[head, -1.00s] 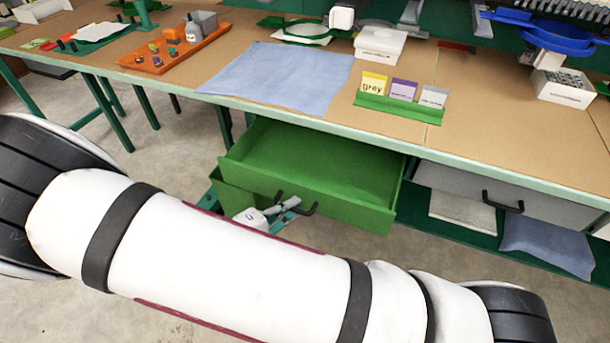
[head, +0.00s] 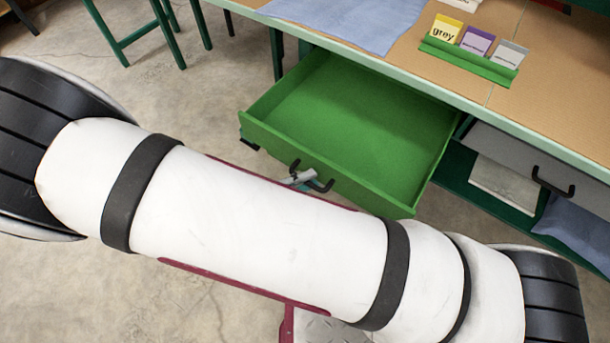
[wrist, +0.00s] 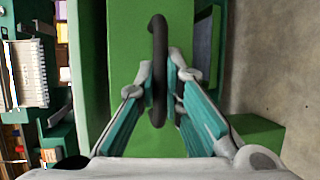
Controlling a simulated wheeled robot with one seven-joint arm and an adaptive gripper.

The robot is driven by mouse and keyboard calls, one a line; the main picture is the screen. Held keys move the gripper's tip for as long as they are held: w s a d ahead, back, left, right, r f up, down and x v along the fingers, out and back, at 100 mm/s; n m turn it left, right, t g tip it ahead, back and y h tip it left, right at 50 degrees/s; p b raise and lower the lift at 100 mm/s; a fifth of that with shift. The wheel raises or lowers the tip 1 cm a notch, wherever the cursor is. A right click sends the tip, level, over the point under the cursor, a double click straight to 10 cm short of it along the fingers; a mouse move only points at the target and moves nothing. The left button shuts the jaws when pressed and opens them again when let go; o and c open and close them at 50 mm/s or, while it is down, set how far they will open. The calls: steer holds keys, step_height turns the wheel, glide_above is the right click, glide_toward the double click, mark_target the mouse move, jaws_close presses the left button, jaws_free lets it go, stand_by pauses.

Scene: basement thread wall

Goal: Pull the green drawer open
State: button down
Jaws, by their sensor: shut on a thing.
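The green drawer (head: 350,120) stands pulled out from under the workbench, and its empty inside shows in the head view. A black bar handle (head: 322,185) is on its front. In the wrist view the green front (wrist: 125,60) fills the middle, with the black handle (wrist: 159,50) upright in the picture. My gripper (wrist: 165,95) is shut on the handle, one finger on each side of it. In the head view my gripper (head: 299,178) is mostly hidden behind my white arm.
The workbench (head: 450,105) carries a blue cloth (head: 350,18) and a green holder with cards (head: 468,62). A grey drawer (head: 520,155) with a black handle is shut at the right. Bare floor (head: 100,80) lies at the left.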

steer(key=c, duration=2)
jaws_free()
steer(key=shift+o, duration=0.2)
steer(key=shift+a, duration=0.1)
steer(key=v, duration=1.2)
steer(key=shift+w, duration=0.1)
